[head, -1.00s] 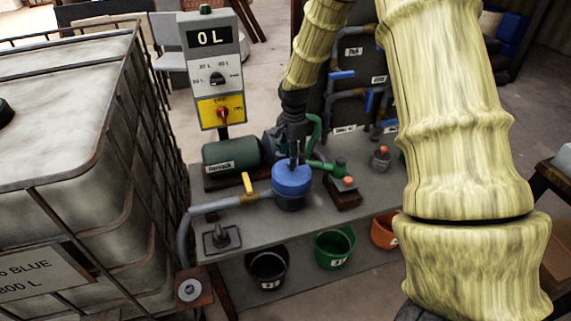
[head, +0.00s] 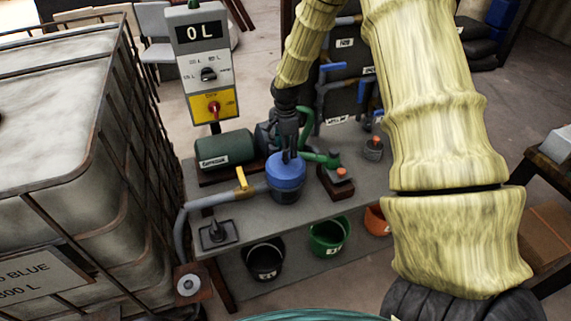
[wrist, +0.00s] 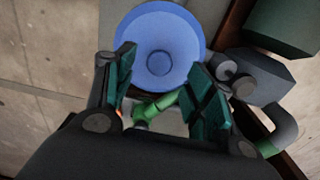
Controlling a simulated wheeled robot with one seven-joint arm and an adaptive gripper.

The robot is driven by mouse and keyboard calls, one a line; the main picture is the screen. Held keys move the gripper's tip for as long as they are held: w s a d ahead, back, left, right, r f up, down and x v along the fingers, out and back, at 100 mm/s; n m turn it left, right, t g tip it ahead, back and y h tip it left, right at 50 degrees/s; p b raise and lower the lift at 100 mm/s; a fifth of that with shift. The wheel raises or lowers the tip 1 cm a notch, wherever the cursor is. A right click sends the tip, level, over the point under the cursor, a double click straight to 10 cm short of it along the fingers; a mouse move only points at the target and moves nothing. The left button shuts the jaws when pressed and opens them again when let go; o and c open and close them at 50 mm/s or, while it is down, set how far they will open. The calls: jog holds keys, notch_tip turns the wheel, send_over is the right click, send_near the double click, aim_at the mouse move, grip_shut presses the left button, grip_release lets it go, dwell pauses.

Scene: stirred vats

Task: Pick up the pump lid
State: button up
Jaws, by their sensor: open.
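The blue pump lid (head: 286,168) sits on top of the dark pump body (head: 287,195) on the grey bench. In the wrist view the lid (wrist: 159,45) is a round blue disc with a small raised centre, just beyond my fingertips. My gripper (head: 287,152) is right above the lid in the head view, pointing down. In the wrist view my gripper (wrist: 160,68) has its two green-padded fingers spread apart with nothing held between them. The fingertips overlap the lid's near edge in the picture; I cannot tell whether they touch it.
A pipe with a yellow valve handle (head: 242,178) joins the pump on the left. A green motor (head: 226,150) and a control box (head: 207,75) stand behind. Buckets (head: 266,261) stand on the lower shelf.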

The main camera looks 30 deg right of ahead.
aim_at(286, 166)
jog(key=shift+f+p, duration=1.05)
jog(key=shift+f, duration=1.4)
jog(key=c, duration=1.2)
